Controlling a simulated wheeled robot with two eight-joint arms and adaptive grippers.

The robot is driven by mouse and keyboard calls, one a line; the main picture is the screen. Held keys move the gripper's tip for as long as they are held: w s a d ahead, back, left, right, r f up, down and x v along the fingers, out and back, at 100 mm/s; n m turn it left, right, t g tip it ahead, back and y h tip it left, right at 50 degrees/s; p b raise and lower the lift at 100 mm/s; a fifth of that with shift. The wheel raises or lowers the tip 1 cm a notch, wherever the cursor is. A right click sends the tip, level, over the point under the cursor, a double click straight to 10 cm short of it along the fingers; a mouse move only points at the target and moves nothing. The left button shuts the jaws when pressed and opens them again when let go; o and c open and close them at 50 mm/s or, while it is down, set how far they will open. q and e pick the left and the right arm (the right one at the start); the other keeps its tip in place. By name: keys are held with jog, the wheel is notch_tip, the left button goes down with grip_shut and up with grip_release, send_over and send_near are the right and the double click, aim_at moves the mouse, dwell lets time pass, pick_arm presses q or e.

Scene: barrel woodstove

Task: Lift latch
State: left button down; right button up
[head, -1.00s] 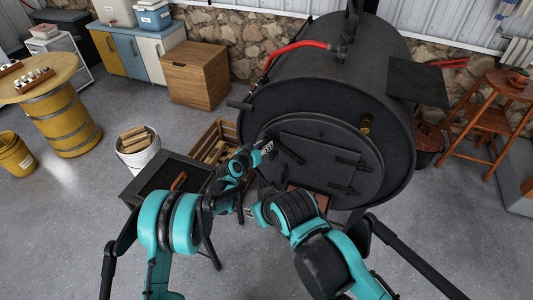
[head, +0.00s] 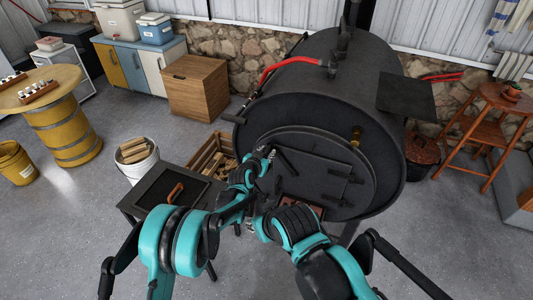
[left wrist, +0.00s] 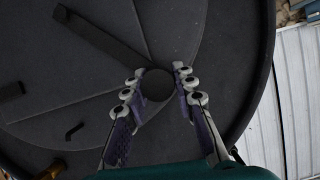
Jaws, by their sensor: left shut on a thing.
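In the left wrist view the bar (left wrist: 100,38) slants down to a round black knob (left wrist: 157,86). My left gripper (head: 266,153) is at the door's upper left edge. In the left wrist view its fingers (left wrist: 158,82) are on either side of the knob, shut on it. My right arm is bent low in front of the stove. Its gripper is mostly hidden by the arms, and its fingers cannot be made out.
The big black barrel stove (head: 330,90) has a side shelf (head: 405,98) at right. A dark side table (head: 170,190) stands close under my left arm, beside a wood crate (head: 208,155) and a white bucket (head: 137,168). A stool (head: 480,130) stands at far right.

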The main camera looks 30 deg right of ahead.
pick_arm(q)
jog(key=c, duration=1.2)
grip_release()
jog(key=shift+d, duration=0.1)
jog(key=shift+s, duration=0.1)
jog(key=v, duration=1.2)
jog(key=shift+r, duration=0.1)
